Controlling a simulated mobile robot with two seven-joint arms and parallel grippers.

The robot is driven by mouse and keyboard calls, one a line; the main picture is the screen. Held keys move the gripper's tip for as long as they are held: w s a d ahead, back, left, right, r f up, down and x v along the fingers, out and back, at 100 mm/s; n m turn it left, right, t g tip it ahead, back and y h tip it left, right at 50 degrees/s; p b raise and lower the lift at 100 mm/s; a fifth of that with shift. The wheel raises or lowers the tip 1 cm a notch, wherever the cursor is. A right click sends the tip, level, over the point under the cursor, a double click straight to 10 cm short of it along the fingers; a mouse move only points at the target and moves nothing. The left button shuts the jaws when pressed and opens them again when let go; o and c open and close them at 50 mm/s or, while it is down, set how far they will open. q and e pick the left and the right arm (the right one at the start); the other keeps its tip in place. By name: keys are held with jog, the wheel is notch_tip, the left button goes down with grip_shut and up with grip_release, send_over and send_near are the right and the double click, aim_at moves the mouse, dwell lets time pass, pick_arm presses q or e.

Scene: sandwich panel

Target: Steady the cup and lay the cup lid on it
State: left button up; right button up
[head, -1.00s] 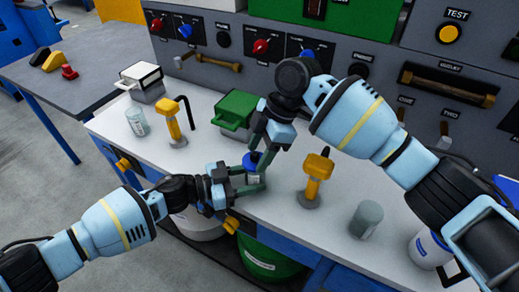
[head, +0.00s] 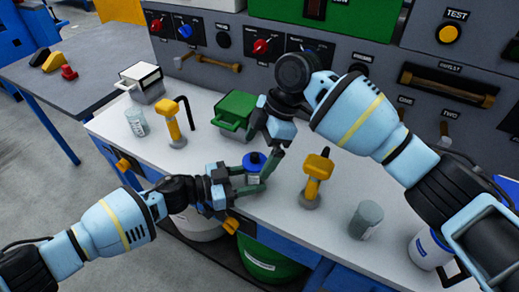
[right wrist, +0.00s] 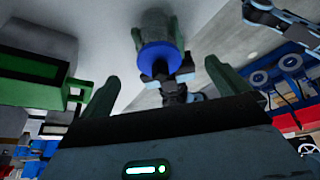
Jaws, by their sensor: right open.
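The blue cup lid (head: 254,161) with a small knob on top lies on the pale cup (head: 252,179) at the middle of the bench. In the right wrist view the lid (right wrist: 160,56) is a blue disc against the grey cup (right wrist: 155,20). My left gripper (head: 247,179) has its green fingers on both sides of the cup and looks shut on it. My right gripper (head: 260,154) is open, just above the lid. In the right wrist view its fingers stand wide apart with nothing between them. The cup is partly hidden by the left fingers.
A yellow-handled tool (head: 317,180) and a grey cylinder (head: 366,219) stand to the right. A green box (head: 236,108), another yellow-handled tool (head: 174,122) and a clear jar (head: 137,123) stand to the left. A control panel (head: 225,58) rises behind the bench.

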jog(key=shift+r, duration=3)
pick_arm(q)
jog(key=o, duration=0.7)
jog(key=shift+v, duration=3.95)
pick_arm(e)
jog(key=shift+r, duration=0.4)
